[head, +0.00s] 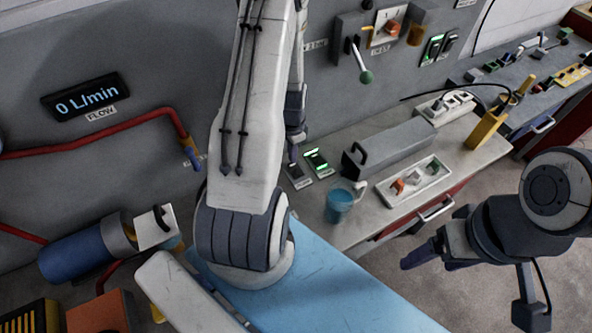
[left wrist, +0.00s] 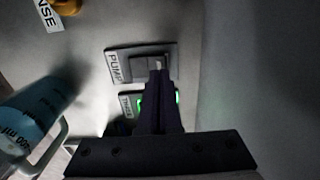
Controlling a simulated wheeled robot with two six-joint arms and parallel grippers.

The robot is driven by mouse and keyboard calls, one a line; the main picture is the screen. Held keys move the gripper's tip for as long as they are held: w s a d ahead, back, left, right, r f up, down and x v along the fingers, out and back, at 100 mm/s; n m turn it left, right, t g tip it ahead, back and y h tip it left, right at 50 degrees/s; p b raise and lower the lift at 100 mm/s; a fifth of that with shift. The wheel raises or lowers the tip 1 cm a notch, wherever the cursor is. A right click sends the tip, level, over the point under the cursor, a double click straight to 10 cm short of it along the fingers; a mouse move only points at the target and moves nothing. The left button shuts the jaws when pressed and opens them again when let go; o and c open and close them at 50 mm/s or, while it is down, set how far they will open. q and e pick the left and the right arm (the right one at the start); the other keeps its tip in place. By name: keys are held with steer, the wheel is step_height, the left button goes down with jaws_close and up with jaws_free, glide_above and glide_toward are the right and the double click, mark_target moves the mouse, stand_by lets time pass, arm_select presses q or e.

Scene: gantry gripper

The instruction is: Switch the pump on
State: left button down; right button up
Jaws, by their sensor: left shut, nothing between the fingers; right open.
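The pump switch (head: 298,180) is a dark rocker on a plate at the wall end of the bench. In the left wrist view its plate (left wrist: 115,68) reads PUMP, and no green light shows on it. My left gripper (head: 293,158) points down at this switch, shut and empty. In the left wrist view its fingertips (left wrist: 158,66) overlap the rocker; I cannot tell whether they touch it. The flow display (head: 86,97) reads 0 L/min. My right gripper (head: 422,254) is open and empty, off to the right over the floor.
A second switch (head: 318,162) with green lights sits beside the pump switch, partly hidden by my fingers in the left wrist view. A blue measuring jug (head: 340,203) stands close by on the bench. A grey box (head: 392,147) and a tray (head: 440,180) lie to the right.

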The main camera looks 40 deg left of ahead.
arm_select(q)
steer(key=shift+f+b, duration=0.85)
steer(key=shift+f, duration=0.2)
stand_by(0.9)
steer(key=shift+r, duration=0.15)
step_height(320, 180, up, 7)
steer(key=p, duration=0.5)
steer(key=shift+p, duration=0.4)
steer(key=d+r+m+b, duration=0.1)
steer(key=d+r+b, duration=0.3)
steer(key=d, duration=0.6)
steer(key=d+r+m+b, duration=0.15)
steer(key=d+r, duration=0.35)
steer(key=d, duration=0.5)
steer(key=s+d+r+b, duration=0.2)
steer(key=s+d, duration=0.3)
steer(key=s, duration=0.3)
steer(key=s+d+r+h+b, duration=0.1)
steer(key=s+d+r+b, duration=0.1)
steer(key=s+d, duration=0.4)
steer(key=shift+s+r, duration=0.65)
steer(key=shift+s, duration=0.5)
